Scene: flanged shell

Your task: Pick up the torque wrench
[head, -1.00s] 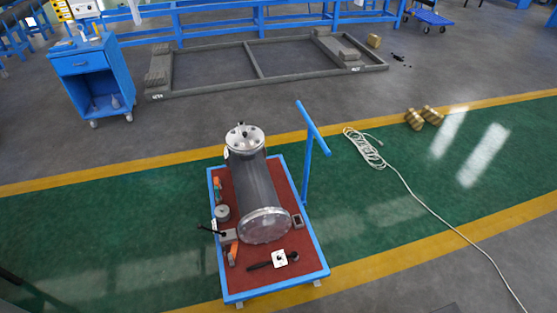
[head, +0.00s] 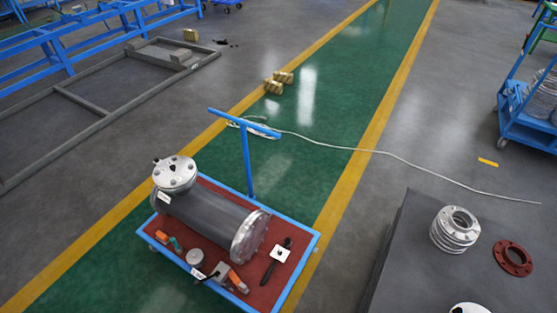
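A long black tool (head: 268,271), which looks like the torque wrench, lies on the red top of a blue-framed cart (head: 303,262). It is near the cart's right end, beside the flanged end of the grey shell (head: 208,216). A small white square plate (head: 281,254) lies over or against its middle and hides part of it. Neither of my grippers shows in the head view.
Orange-handled tools (head: 237,282) and a round metal part (head: 195,257) share the cart. The cart's upright handle (head: 246,160) rises behind the shell. A dark table with stacked metal rings (head: 454,230) and a red-brown ring (head: 513,259) stands right. A white cable (head: 400,158) crosses the floor.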

